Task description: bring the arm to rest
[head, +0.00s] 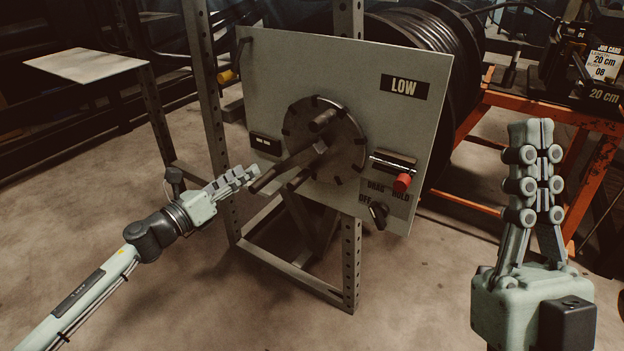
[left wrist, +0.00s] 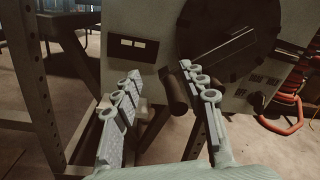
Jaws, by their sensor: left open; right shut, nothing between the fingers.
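My left arm comes in from the left, and my left gripper (head: 240,178) is just left of the crimper panel's round hub (head: 338,130). In the left wrist view the left gripper (left wrist: 166,95) is open, with a dark cylindrical handle (left wrist: 173,91) showing between its fingers, nearer the right finger. I cannot tell whether they touch. In the head view the handle end of the crank bar (head: 290,167) is close to the fingertips. My right gripper (head: 532,130) points up at the right, shut and empty.
A black hose reel (head: 425,40) is behind. An orange bench (head: 560,110) is at right. A pale board (head: 86,65) is at left.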

